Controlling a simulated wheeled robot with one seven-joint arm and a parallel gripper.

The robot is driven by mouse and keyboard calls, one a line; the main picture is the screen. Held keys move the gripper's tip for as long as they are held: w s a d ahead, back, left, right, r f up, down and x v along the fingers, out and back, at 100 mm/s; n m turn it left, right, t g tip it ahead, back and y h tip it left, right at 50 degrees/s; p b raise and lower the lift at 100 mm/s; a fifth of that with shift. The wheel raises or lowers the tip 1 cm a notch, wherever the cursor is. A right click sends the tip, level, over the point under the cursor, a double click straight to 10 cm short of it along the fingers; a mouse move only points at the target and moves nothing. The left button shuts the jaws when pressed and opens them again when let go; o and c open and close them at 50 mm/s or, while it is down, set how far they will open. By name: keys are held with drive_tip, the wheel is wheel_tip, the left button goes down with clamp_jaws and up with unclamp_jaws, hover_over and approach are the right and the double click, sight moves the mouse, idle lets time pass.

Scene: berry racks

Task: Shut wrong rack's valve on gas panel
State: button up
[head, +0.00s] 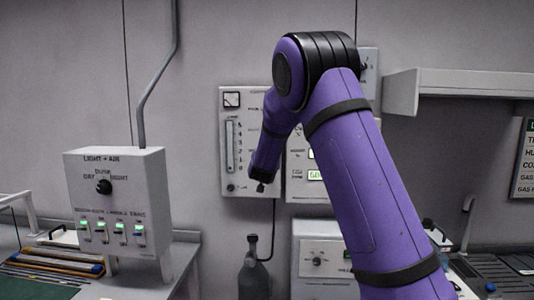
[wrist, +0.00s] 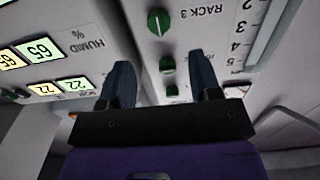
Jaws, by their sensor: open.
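The gas panel (head: 231,178) is a pale wall box in the head view, with a square gauge and a vertical flow tube (head: 230,146); my arm covers its right part. In the wrist view, which looks upside down, the panel (wrist: 215,32) carries a "RACK 3" label and a numbered scale. A row of green valve knobs runs there: a large one (wrist: 158,21) with a white line, a middle one (wrist: 167,63) and a lower one (wrist: 171,90). My gripper (wrist: 160,64) is open and empty, its fingers either side of the row. Contact cannot be told.
A panel with lit humidity readouts (wrist: 40,50) adjoins the gas panel. A LIGHT + AIR box (head: 115,210) with a black dial and lit switches stands at left. A dark bottle (head: 252,270) stands below the gas panel. A shelf (head: 455,83) juts out at right.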

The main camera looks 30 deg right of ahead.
drive_tip(key=x, duration=0.8)
drive_tip(key=shift+w+d, duration=0.2)
drive_tip(key=shift+d, duration=0.05)
drive_tip(key=c, duration=0.9)
